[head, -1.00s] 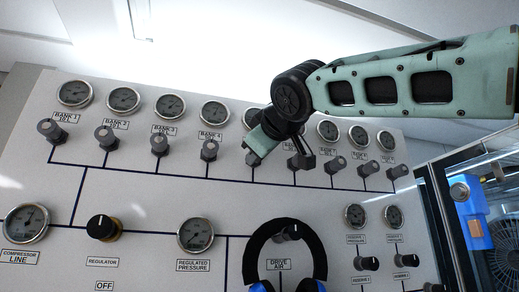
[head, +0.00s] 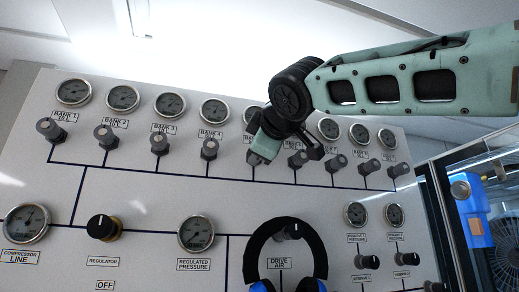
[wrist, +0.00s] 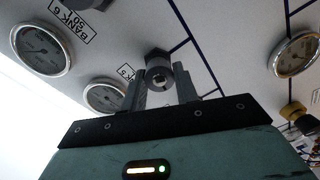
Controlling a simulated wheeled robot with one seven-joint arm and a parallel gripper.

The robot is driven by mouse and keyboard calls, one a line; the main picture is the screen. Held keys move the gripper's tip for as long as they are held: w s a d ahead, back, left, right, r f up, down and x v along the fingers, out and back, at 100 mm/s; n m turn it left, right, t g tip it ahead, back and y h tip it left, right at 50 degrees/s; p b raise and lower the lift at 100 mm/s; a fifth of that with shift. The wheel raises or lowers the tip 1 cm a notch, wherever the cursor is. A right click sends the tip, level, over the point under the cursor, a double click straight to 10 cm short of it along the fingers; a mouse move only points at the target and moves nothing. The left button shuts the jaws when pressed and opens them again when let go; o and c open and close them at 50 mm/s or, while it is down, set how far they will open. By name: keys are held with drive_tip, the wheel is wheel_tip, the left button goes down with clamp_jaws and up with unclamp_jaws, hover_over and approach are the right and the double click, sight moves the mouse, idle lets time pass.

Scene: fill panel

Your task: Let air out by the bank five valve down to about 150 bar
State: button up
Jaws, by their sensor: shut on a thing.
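The bank five valve knob (wrist: 158,74) is grey and sits between the two fingers of my gripper (wrist: 160,88) in the wrist view. The gripper is shut on it, with one finger on each side. In the head view my gripper (head: 258,157) covers this knob at the panel. The bank five gauge (wrist: 105,96) is partly hidden by a finger in the wrist view. It also shows in the head view (head: 249,113), partly behind my wrist. I cannot read its needle.
The bank four knob (head: 209,149) is to the left and the bank six knob (head: 297,160) close to the right. More knobs and gauges line the panel (head: 130,190).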

drive_tip(key=o, duration=1)
drive_tip(key=b+v, duration=0.6)
drive_tip(key=v, duration=1.1)
drive_tip(key=shift+s+d+b, duration=0.1)
drive_tip(key=shift+s+b, duration=0.1)
drive_tip(key=shift+b, duration=0.15)
